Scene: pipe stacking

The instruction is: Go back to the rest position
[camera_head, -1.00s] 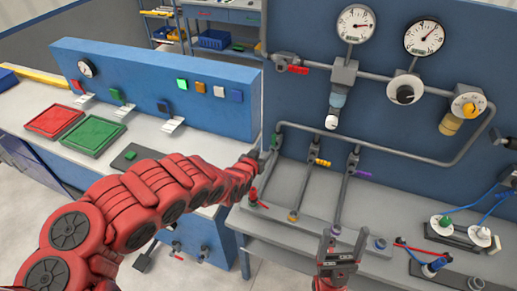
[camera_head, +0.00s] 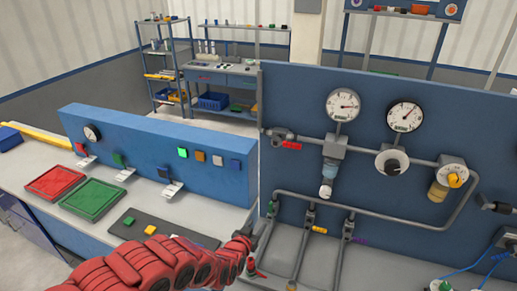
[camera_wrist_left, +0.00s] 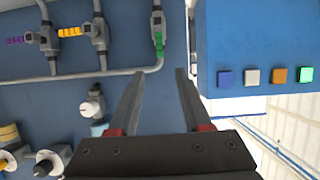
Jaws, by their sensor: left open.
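My left arm comes in from the bottom left of the head view, red and jointed. Its gripper (camera_head: 258,236) is small and partly lost against the left vertical pipe at the blue panel's lower left corner. In the left wrist view the two dark fingers (camera_wrist_left: 158,74) are apart with nothing between them, so it is open and empty. A pipe valve with a green handle (camera_wrist_left: 159,42) shows beyond the fingertips, apart from them as far as I can tell. My right gripper is outside the head view.
The blue pipe panel (camera_head: 330,88) carries gauges, valves and pipes. A blue button panel (camera_head: 140,135) stands to its left. A red tray (camera_head: 55,181) and a green tray (camera_head: 91,198) lie on the left bench. Shelves (camera_head: 222,85) stand behind.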

